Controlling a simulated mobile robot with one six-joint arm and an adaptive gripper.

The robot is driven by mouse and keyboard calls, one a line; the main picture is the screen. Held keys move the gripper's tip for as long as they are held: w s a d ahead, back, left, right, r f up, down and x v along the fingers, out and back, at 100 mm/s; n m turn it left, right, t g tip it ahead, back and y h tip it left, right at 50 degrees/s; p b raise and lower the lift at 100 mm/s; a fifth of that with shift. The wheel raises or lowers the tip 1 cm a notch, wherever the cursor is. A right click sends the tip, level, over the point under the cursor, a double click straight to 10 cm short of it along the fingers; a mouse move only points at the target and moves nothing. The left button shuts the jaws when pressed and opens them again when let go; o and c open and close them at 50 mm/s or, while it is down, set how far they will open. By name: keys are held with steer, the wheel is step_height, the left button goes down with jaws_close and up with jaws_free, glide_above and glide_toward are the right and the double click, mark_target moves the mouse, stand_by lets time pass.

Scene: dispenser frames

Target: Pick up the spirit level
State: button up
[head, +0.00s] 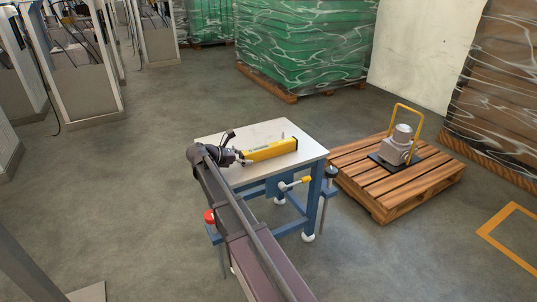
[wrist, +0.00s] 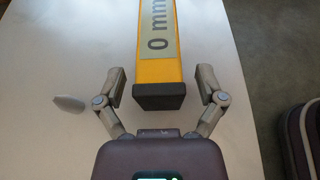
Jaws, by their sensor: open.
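The spirit level is a long yellow bar with a black end cap and a pale label. In the head view the spirit level (head: 270,150) lies on the white top of a small blue-framed table (head: 307,157). In the wrist view the spirit level (wrist: 158,50) runs up from the centre, its label reading "0 mm". My gripper (wrist: 160,82) is open, with one finger on each side of the bar's near end and a visible gap on both sides. In the head view my gripper (head: 241,158) is at the bar's left end, partly hidden by my arm.
A small grey-white object (wrist: 70,103) lies on the tabletop left of my gripper. A wooden pallet (head: 385,197) with a grey machine (head: 399,146) stands to the right. Green wrapped stacks (head: 305,45) stand behind.

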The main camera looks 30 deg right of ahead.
steer(key=shift+x, duration=1.1)
jaws_close()
